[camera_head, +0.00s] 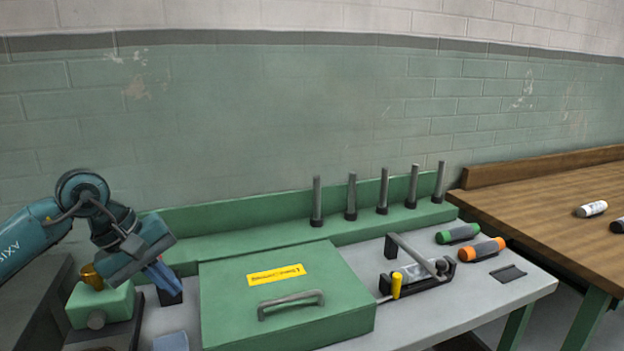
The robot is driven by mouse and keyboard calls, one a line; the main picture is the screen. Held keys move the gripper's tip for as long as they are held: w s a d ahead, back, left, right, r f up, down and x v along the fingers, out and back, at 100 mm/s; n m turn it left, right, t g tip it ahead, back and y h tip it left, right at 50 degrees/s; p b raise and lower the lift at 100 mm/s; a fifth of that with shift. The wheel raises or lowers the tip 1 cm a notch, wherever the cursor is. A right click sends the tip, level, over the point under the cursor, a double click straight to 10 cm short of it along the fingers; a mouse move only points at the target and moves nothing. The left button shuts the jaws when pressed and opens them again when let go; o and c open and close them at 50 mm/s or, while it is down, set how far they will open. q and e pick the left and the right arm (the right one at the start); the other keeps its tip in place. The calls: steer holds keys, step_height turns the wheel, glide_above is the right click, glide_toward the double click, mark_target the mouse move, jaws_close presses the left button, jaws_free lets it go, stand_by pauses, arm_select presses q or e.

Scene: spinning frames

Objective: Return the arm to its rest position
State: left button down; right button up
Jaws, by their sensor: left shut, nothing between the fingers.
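My left arm comes in from the left edge. My left gripper (165,279) points down and to the right, over the left end of the grey table, beside a green block-shaped device with a brass top (100,305). Its fingers are shut with nothing seen between them. A small dark upright piece stands right by the fingertips; I cannot tell whether they touch. My right gripper is not in view.
A green lidded box (285,310) with a grey handle fills the table's middle. Several upright pegs (352,196) line the green back ledge. A clamp-like holder (418,270), green spool (457,233) and orange spool (481,249) lie right. A wooden table (550,205) stands beyond.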

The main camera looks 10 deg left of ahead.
arm_select(q)
steer(key=s+d+f+n+t+h+p, duration=0.1)
steer(key=s+d+n+h, duration=0.1)
steer(key=d+n+h, duration=0.65)
steer(key=s+d+f+n+t+h, duration=0.1)
steer(key=s+d+n+h, duration=0.1)
steer(key=d+n+h, duration=0.9)
step_height(320, 180, down, 14)
steer(key=s+a+r+n+t+y+p, duration=0.15)
steer(key=n+t+y, duration=1.25)
steer(key=n, duration=1.6)
steer(key=s+a+f+n+g+y, duration=0.1)
steer(key=s+f+n+g+y, duration=0.5)
steer(key=f, duration=0.7)
steer(key=s+n+g, duration=0.2)
steer(key=s+n, duration=0.2)
steer(key=s, duration=0.1)
steer(key=shift+s+n, duration=0.35)
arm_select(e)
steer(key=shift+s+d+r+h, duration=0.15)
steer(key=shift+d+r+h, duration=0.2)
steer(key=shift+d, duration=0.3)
arm_select(q)
steer(key=shift+a, duration=0.1)
